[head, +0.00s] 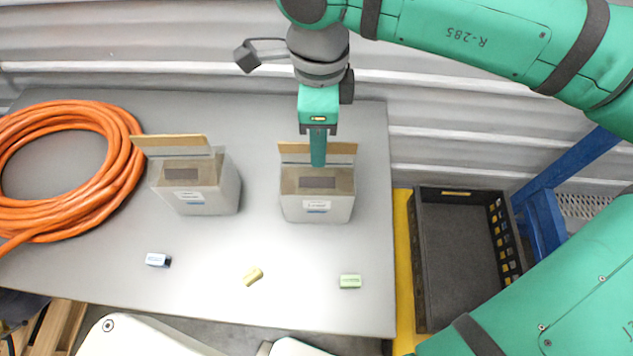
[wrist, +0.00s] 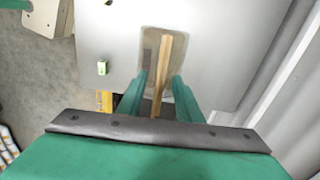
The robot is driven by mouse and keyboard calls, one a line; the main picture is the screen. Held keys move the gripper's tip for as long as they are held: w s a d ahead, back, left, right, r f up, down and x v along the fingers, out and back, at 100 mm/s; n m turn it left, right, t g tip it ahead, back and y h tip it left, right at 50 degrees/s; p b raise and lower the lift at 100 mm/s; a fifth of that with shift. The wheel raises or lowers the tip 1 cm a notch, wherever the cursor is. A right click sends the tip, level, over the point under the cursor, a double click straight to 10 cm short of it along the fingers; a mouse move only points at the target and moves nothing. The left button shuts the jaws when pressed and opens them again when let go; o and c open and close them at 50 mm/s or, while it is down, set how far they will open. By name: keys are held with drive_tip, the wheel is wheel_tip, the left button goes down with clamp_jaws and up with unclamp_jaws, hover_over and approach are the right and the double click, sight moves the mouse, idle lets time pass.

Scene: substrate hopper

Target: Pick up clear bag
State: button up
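I cannot make out a clear bag in either view. My gripper (head: 318,163) points down over the right grey box (head: 317,208), which has a pale label on its front and a raised tan flap (head: 290,147) at its back. In the wrist view, my gripper's two teal fingers (wrist: 160,85) are apart, with the tan flap (wrist: 165,60) seen edge-on between them. I cannot tell whether they touch it. A similar grey box (head: 208,198) with its own raised flap stands to the left. The insides of the boxes are only partly seen.
A coil of orange hose (head: 115,190) lies at the table's left. A blue-white block (head: 157,260), a yellow piece (head: 253,276) and a green block (head: 350,281) lie near the front. A black crate (head: 422,270) stands right of the table. A ribbed wall (head: 150,75) is behind.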

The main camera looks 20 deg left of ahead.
drive_tip(key=shift+f, duration=0.35)
drive_tip(key=shift+c, duration=0.3)
clamp_jaws()
drive_tip(key=shift+a+r, duration=0.1)
drive_tip(key=shift+r, duration=0.05)
